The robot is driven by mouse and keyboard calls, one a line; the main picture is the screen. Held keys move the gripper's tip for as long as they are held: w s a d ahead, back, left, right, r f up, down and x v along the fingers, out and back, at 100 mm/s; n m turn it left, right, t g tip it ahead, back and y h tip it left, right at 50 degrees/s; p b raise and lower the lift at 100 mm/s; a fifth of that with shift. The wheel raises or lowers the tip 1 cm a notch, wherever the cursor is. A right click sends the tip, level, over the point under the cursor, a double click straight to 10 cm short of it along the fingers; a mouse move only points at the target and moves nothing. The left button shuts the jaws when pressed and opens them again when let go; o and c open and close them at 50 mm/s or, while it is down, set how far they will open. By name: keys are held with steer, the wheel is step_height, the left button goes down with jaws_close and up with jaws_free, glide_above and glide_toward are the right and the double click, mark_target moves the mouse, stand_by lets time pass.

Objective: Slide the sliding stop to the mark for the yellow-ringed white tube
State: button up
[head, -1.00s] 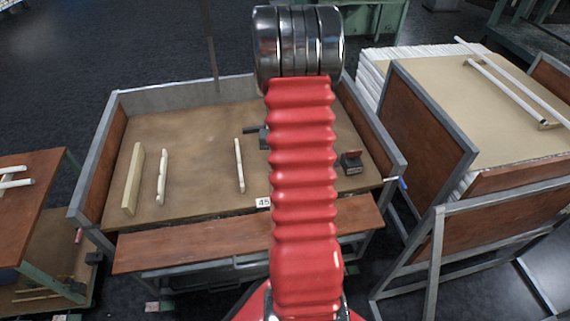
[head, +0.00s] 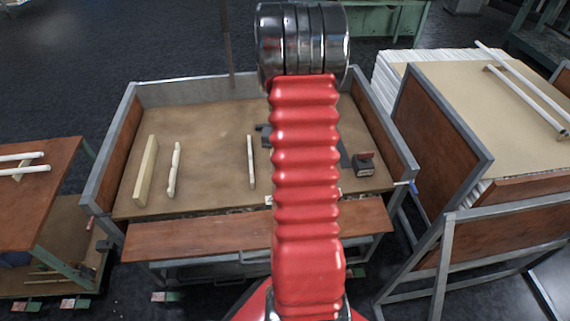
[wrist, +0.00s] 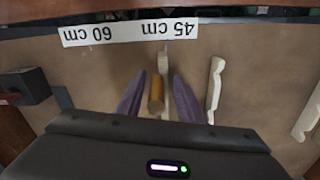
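In the wrist view my gripper (wrist: 158,78) has two purple fingers spread apart over the bench. An upright orange-brown cylinder (wrist: 156,95) stands between them, with gaps visible on both sides; it may be the knob of the sliding stop. A cream piece (wrist: 163,62) runs beside it towards the white label strip (wrist: 128,32), near the upside-down "45 cm" mark; "60 cm" is further left. In the head view my red arm hides the gripper and the cylinder. White tubes (head: 25,169) lie on the left table; I cannot make out a yellow ring.
A dark block with red (head: 363,165) sits at the bench's right; it also shows in the wrist view (wrist: 30,86). Pale supports (head: 250,162) (head: 174,168) and a wooden strip (head: 145,170) stand on the left. Raised side boards (head: 119,146) border the bench. More tubes (head: 525,98) lie right.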

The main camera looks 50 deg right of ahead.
step_height(320, 180, up, 14)
steer(key=shift+f, duration=0.25)
steer(key=shift+r, duration=0.1)
stand_by(0.5)
steer(key=shift+s+d+r, duration=0.1)
steer(key=shift+s+r, duration=0.1)
steer(key=shift+r, duration=0.25)
steer(key=shift+f, duration=0.15)
step_height(320, 180, down, 14)
steer(key=shift+r, duration=0.15)
stand_by(0.3)
